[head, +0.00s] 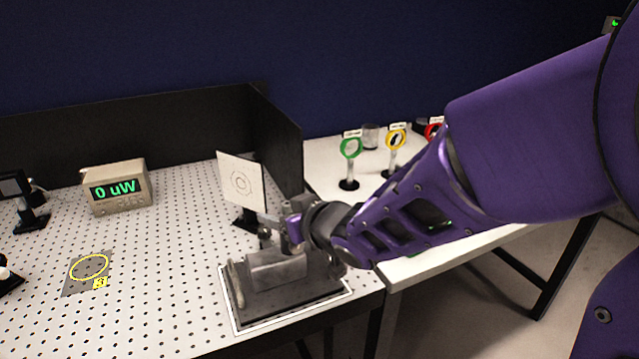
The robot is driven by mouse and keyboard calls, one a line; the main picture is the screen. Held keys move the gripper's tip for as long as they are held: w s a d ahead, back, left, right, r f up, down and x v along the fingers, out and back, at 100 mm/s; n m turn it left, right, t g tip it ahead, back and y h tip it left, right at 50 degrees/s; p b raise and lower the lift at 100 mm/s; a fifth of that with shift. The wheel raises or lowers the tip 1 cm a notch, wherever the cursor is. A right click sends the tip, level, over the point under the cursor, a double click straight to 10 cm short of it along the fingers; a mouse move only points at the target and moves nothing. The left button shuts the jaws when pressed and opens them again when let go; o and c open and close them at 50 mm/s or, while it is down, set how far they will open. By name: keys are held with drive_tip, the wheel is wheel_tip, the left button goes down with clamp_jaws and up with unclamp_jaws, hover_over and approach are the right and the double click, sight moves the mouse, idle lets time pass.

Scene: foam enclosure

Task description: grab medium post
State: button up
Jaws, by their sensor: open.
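A dark tray (300,297) with a white outline sits at the front right corner of the perforated table. It bears a grey block (278,272). A short pale post-like piece (236,289) stands at the tray's left side, and a small upright metal piece (264,236) shows just behind the block. I cannot tell which of these is the medium post. My gripper (278,232) is open, low over the block's back right part. Its fingers are small and partly merge with the metal parts, so contact cannot be told. My wrist hides the tray's right side.
A white target card (241,182) stands close behind my gripper. A meter (117,188) reading 0 uW and a yellow-ringed mark (90,267) are at left. Black foam walls (275,135) bound the back. Green (350,149) and yellow (396,140) ringed mounts stand on the right table.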

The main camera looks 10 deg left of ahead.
clamp_jaws()
idle(0.4)
drive_tip(key=shift+r, duration=0.1)
